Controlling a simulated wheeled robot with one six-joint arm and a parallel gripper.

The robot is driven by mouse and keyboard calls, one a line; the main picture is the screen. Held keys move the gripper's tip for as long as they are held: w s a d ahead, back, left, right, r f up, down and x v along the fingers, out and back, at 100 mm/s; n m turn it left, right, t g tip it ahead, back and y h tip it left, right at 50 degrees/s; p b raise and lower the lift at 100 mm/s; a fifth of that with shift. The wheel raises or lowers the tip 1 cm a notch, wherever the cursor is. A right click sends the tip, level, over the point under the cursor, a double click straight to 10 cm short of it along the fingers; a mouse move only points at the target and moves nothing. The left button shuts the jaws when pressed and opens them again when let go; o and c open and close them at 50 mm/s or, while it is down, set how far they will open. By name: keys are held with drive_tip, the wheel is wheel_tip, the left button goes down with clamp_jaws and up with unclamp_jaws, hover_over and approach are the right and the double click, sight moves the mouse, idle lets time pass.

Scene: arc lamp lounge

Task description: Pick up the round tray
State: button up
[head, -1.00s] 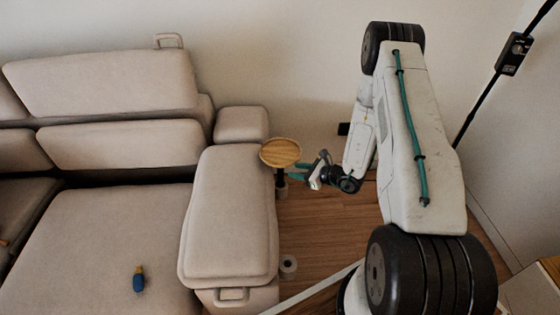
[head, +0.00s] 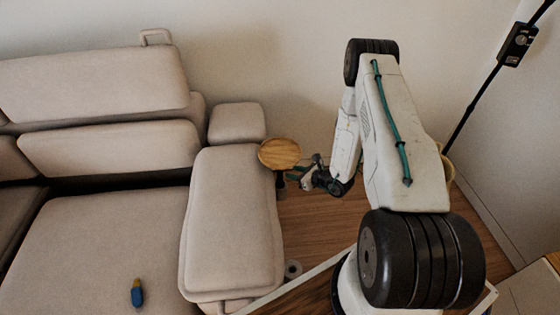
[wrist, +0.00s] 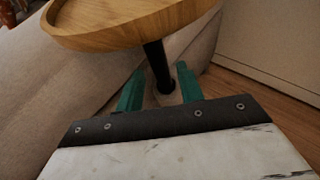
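The round tray (head: 279,153) is a light wooden disc with a raised rim. It sits on top of a thin black post beside the sofa's arm. In the wrist view the tray (wrist: 130,22) fills the upper part, with the black post (wrist: 156,62) below it. My gripper (head: 286,177) is just below and to the right of the tray in the head view. In the wrist view its two green fingers (wrist: 160,84) are spread, with the post showing between them. I see no contact with the tray or the post. The post's foot is partly hidden.
The beige sofa (head: 110,240) stands close on the left, its arm (head: 232,220) beside the tray. A blue and yellow object (head: 137,292) lies on the seat. A small round grey thing (head: 293,270) is on the floor. A black lamp pole (head: 475,105) rises at right.

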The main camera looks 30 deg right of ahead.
sight(280, 174)
drive_tip(key=x, duration=0.5)
drive_tip(key=shift+w+a, duration=0.15)
drive_tip(key=shift+a, duration=0.25)
clamp_jaws()
drive_tip(key=shift+r, duration=0.1)
